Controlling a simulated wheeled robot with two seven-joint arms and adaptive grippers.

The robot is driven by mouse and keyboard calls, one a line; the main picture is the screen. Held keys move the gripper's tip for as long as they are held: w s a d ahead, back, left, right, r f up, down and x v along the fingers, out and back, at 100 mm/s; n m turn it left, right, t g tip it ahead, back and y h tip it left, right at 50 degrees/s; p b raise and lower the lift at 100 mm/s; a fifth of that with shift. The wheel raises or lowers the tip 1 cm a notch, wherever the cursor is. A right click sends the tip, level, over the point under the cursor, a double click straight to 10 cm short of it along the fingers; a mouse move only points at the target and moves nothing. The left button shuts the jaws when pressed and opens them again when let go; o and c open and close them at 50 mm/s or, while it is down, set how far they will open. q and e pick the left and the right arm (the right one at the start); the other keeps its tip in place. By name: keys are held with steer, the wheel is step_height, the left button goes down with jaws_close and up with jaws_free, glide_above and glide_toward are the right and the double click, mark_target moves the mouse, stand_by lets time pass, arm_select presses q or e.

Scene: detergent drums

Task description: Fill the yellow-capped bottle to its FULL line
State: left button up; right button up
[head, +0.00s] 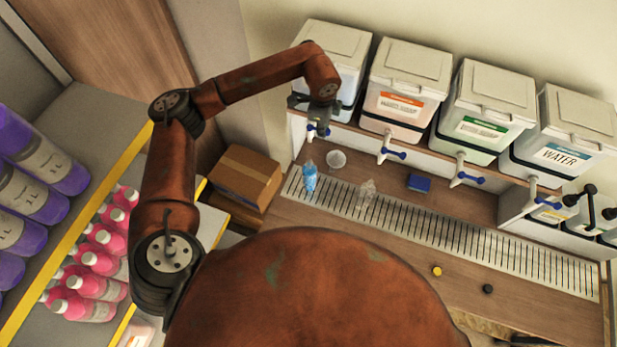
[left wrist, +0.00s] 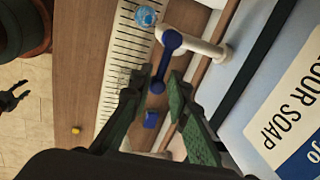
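A clear bottle with blue liquid (head: 309,178) stands open on the slatted strip below the leftmost tap (head: 318,131); its top shows in the left wrist view (left wrist: 146,16). Its FULL line cannot be made out. A loose yellow cap (head: 437,271) lies on the bench. My left gripper (head: 322,112) is at the leftmost tap. In the left wrist view its fingers (left wrist: 160,103) are apart, with the blue tap lever (left wrist: 165,62) just ahead between them. A small dark shape (left wrist: 12,99) at that view's left edge looks like my right gripper; its fingers are unclear.
An empty clear bottle (head: 367,194), a white cup (head: 336,158) and a blue sponge (head: 419,183) stand nearby. A black cap (head: 487,289) lies on the bench. Several labelled drums (head: 404,90) line the shelf above. A cardboard box (head: 245,178) is at left.

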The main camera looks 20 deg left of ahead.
arm_select(q)
steer(key=o, duration=0.5)
steer(key=shift+w+d, duration=0.15)
steer(key=shift+w, duration=0.1)
steer(key=shift+s, duration=0.1)
steer(key=shift+w+b, duration=0.2)
steer(key=shift+b, duration=0.2)
steer(key=shift+o, duration=0.6)
steer(key=o, duration=0.3)
